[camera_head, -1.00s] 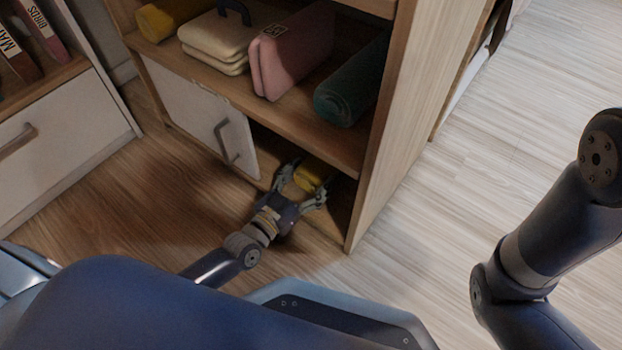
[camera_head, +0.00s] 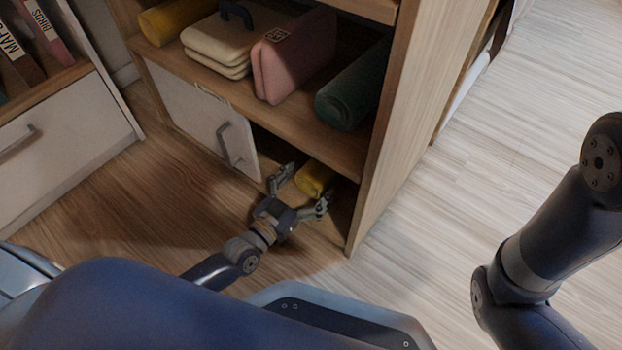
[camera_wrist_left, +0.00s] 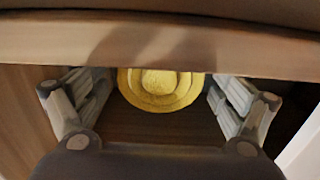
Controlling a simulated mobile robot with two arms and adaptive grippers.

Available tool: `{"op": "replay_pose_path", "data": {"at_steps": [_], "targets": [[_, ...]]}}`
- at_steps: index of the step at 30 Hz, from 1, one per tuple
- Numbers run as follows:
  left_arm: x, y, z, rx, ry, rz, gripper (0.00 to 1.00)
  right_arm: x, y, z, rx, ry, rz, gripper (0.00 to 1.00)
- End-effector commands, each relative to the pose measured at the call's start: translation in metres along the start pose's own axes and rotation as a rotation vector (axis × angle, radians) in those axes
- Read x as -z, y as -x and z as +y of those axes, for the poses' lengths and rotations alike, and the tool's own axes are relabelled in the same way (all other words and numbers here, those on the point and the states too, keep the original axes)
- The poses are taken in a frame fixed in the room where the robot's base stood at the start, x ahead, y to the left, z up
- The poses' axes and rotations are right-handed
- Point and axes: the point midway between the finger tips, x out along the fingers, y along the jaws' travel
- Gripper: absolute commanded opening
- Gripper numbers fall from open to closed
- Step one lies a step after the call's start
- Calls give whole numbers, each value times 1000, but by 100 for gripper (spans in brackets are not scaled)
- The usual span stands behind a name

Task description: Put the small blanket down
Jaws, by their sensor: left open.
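A rolled yellow blanket (camera_head: 314,178) lies in the low compartment of the wooden shelf unit. In the left wrist view its round rolled end (camera_wrist_left: 160,88) faces me, resting on the compartment floor. My left gripper (camera_head: 298,188) is open in front of the compartment's opening. Its fingers (camera_wrist_left: 160,110) stand apart on either side of the roll's end, with a gap to it. The roll's far part is hidden inside the compartment. The right arm shows at the right edge of the head view, but its gripper is out of view.
A white sliding door or panel (camera_head: 198,112) with a handle stands left of the opening. The shelf above holds a yellow roll (camera_head: 172,20), a cream folded item (camera_head: 228,42), a pink case (camera_head: 292,58) and a dark green roll (camera_head: 350,90). Wooden floor (camera_head: 470,190) is clear at right.

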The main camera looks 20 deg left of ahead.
Motion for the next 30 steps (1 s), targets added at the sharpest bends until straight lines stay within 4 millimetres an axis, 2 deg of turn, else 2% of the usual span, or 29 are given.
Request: {"op": "replay_pose_path", "data": {"at_steps": [1, 6, 12, 15, 21, 30], "targets": [[3, 10, 0, -1, -1, -7, 91, -3, -9, 2, 0, 0, 1, 29], [5, 46, 0, -2, -1, -8, 91, -10, -29, 6, 0, 0, 1, 29], [4, 86, 1, -2, 1, -5, 91, -16, -46, 10, 0, 0, 2, 29], [3, 100, 0, -1, -1, -5, 91, -17, -51, 10, 0, 0, 2, 29], [1, 112, 0, -1, 0, -1, 91, -18, -54, 11, 0, 0, 2, 29], [0, 112, 0, -1, 0, -1, 91, -18, -53, 11, 0, 0, 1, 29]]}}
